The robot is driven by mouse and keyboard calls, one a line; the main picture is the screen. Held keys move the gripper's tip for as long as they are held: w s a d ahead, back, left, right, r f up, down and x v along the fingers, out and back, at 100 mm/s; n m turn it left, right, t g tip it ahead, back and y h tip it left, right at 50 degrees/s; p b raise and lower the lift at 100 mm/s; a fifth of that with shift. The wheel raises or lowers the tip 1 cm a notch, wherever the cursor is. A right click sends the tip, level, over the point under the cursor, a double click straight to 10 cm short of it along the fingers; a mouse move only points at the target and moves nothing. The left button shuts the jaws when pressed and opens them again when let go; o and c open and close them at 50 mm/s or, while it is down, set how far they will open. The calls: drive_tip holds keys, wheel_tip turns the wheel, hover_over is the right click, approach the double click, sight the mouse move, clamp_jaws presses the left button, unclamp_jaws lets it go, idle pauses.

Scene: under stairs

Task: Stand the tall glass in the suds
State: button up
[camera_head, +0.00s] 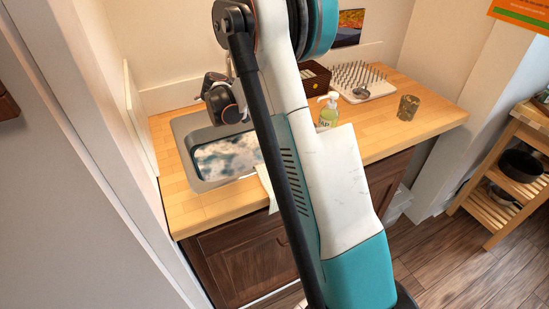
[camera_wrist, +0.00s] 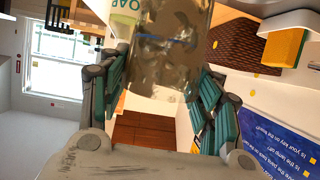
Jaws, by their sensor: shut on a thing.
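A tall clear glass (camera_wrist: 170,45) is between the green-padded fingers of my gripper (camera_wrist: 163,82) in the wrist view. My gripper is shut on it, and the glass's far end runs out of the top of the picture. In the head view the fingers and the held glass cannot be made out; my own arm covers the middle of the scene. The suds (camera_head: 226,157) lie as white foam on dark water in the metal sink (camera_head: 183,128) at the counter's left. Part of the sink is behind my arm.
A soap bottle (camera_head: 328,112) stands right of the sink. Behind it are a dark box (camera_head: 315,78) and a white spiked drying rack (camera_head: 372,92). Another glass (camera_head: 408,107) stands on the right of the wooden counter (camera_head: 440,113). A shelf cart (camera_head: 515,180) is at far right.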

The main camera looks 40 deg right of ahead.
wheel_tip(320, 180, down, 19)
drive_tip(key=b, duration=0.6)
drive_tip(key=shift+d+f+m+g, duration=0.2)
drive_tip(key=shift+d+m+g, duration=0.05)
drive_tip(key=shift+m+g, duration=0.15)
drive_tip(key=shift+f+b, duration=0.2)
drive_tip(key=shift+b, duration=0.15)
drive_tip(key=o, duration=1.5)
drive_tip(key=shift+r, duration=0.1)
drive_tip(key=shift+r, duration=0.1)
